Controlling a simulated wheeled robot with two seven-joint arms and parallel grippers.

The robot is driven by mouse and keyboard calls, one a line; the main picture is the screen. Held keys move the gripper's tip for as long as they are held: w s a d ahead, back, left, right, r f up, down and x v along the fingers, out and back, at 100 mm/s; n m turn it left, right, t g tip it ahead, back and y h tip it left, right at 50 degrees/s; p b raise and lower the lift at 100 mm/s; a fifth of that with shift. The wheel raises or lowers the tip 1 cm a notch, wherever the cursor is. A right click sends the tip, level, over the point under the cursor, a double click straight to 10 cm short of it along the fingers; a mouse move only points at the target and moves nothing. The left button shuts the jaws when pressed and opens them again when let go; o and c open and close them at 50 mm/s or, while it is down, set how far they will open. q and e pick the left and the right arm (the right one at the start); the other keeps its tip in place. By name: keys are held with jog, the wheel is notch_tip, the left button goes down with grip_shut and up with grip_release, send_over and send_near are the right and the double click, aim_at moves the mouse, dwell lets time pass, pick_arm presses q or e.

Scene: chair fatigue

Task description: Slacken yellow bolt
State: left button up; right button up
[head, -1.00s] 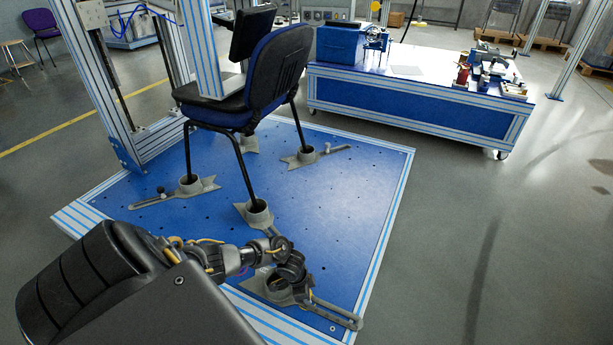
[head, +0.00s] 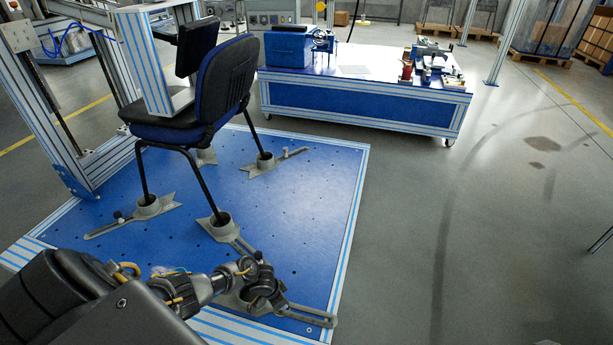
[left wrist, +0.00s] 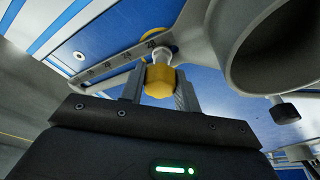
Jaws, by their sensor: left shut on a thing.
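The yellow bolt (left wrist: 158,80) sits between the fingers of my left gripper (left wrist: 160,92) in the left wrist view, and the jaws are shut on its head. Behind it is a grey slotted bar (left wrist: 118,70) with dark markings, part of a clamp foot on the blue plate. In the head view my left gripper (head: 262,288) is at the front clamp foot (head: 308,316), near the plate's front corner. The arm and gripper hide the bolt there. My right gripper is in neither view.
A blue chair (head: 215,95) stands with its legs in grey foot cups (head: 220,227) on the blue plate (head: 295,195), inside a metal frame. A large round cup (left wrist: 280,45) is close right of the bolt.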

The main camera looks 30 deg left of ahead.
pick_arm(q)
jog(key=shift+d, duration=0.1)
jog(key=shift+r+n+p, duration=0.2)
jog(key=shift+n+p, duration=0.5)
jog(key=shift+p, duration=0.05)
jog(key=n+p, duration=0.1)
jog(key=n, duration=0.1)
jog(key=shift+f+n+y, duration=0.15)
jog(key=shift+n+y, duration=0.15)
jog(key=shift+y, duration=0.1)
jog(key=o, duration=1)
